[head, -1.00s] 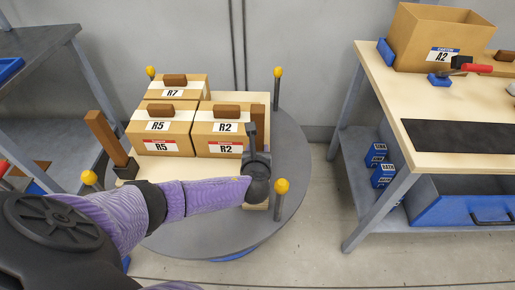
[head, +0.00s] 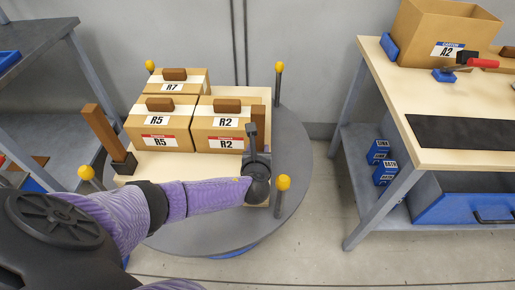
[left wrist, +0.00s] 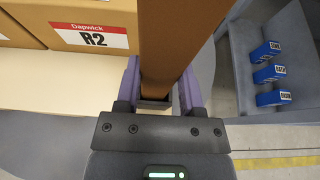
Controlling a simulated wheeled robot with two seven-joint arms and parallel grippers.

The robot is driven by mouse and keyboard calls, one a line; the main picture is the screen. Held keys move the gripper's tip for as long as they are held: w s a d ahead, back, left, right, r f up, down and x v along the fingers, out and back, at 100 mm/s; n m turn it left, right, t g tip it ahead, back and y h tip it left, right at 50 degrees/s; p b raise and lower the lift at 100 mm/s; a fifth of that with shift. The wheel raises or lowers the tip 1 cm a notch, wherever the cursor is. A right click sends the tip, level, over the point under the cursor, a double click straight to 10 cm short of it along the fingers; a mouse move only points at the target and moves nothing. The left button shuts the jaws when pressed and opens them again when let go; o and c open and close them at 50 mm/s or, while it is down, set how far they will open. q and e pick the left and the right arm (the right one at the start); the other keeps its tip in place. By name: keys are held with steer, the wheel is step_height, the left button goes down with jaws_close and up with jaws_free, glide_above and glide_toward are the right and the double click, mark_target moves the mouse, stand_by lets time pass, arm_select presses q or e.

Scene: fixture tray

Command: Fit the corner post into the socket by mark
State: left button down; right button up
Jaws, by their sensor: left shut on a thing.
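My left gripper (head: 256,150) is over the near right corner of the pale fixture tray (head: 185,169). It is shut on a brown corner post (left wrist: 178,40), which stands between the fingers (left wrist: 157,88) in the left wrist view. A dark socket rim (left wrist: 152,104) shows at the post's lower end; I cannot tell how deep the post sits. In the head view the held post (head: 261,95) shows partly behind the gripper. Another brown post (head: 104,130) stands in a black socket (head: 125,164) at the tray's left corner. I cannot make out a mark. My right gripper is out of view.
Cartons R5 (head: 159,140), R2 (head: 219,143) and R7 (head: 187,87) stand on the tray. Yellow-topped poles (head: 282,183) stand around the round grey table (head: 297,150). A workbench (head: 385,90) is at the right, with open floor (head: 330,215) between.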

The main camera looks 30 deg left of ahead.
arm_select(q)
steer(key=shift+f, duration=0.65)
steer(key=c, duration=0.6)
jaws_free()
steer(key=shift+b, duration=0.3)
steer(key=shift+c, duration=0.2)
steer(key=shift+o, duration=1.2)
steer(key=shift+d+r, duration=0.1)
steer(key=shift+d, duration=0.05)
steer(key=shift+o, duration=1.3)
steer(key=shift+r, duration=0.15)
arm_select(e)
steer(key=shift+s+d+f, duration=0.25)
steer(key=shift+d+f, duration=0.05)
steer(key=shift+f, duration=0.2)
